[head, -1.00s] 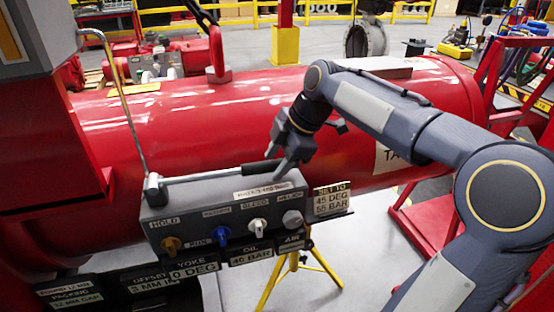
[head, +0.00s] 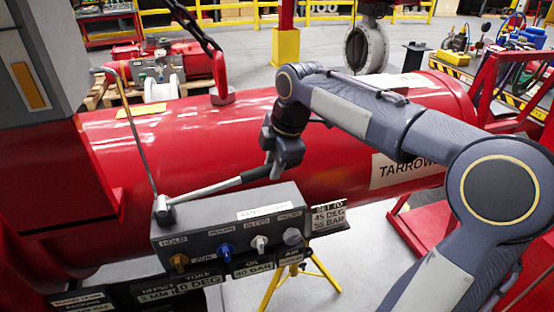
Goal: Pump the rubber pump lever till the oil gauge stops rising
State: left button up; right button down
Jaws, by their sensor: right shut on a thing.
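The pump lever (head: 215,187) is a grey rod with a dark grip, pivoting at the left end of the grey control box (head: 200,239). It slants up to the right, its grip end raised above the box. My right gripper (head: 271,172) is shut on the lever's grip end, and its fingers hide the tip. The oil gauge plate (head: 252,270) below the box shows a BAR figure, perhaps 40, too blurred to be sure. My left gripper is out of view.
Coloured knobs, including a blue one (head: 224,252), line the box front. A "set to 45 deg 55 bar" sign (head: 328,216) stands at its right. The large red cylinder (head: 330,130) lies behind, and a yellow tripod (head: 318,272) is below.

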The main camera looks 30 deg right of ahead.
jog(key=r+h+p, duration=0.1)
jog(key=r+p, duration=0.1)
jog(key=a+r+p, duration=0.1)
jog(key=r+p, duration=0.1)
jog(key=a+r+h+p, duration=0.1)
jog(key=r+p, duration=0.1)
jog(key=shift+w+a+r+g+h, duration=0.2)
jog(key=shift+w+r+g+h, duration=0.05)
jog(key=shift+w+g+h, duration=0.05)
jog(key=c, duration=1.2)
grip_release()
jog(key=shift+f, duration=0.15)
jog(key=v, duration=0.8)
jog(key=shift+f, duration=0.1)
